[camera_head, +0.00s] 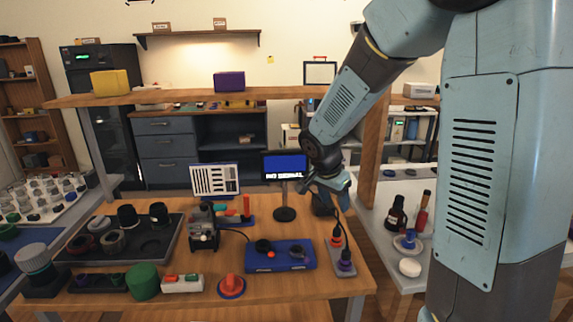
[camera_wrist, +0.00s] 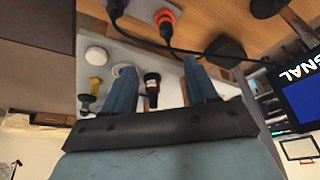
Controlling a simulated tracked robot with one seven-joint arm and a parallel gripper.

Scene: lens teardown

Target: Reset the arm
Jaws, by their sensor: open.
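My gripper (camera_wrist: 160,90) shows in the wrist view with its two blue fingers spread apart and nothing between them; a dark bottle appears beyond the gap, away from the fingers. In the head view my gripper (camera_head: 333,186) hangs at the end of my light-blue arm, above the right part of the wooden workbench (camera_head: 200,290). It is near the small monitor (camera_head: 284,166) and above the orange and purple plugs. Its fingertips are small and partly unclear in the head view.
A blue box (camera_head: 280,257), a microscope-like device (camera_head: 203,230), a green cylinder (camera_head: 143,281) and a dark tray (camera_head: 130,243) stand on the bench. A wooden shelf (camera_head: 290,93) spans above. Bottles (camera_head: 396,214) stand on the side table at right. The plugs (camera_head: 345,260) have cables.

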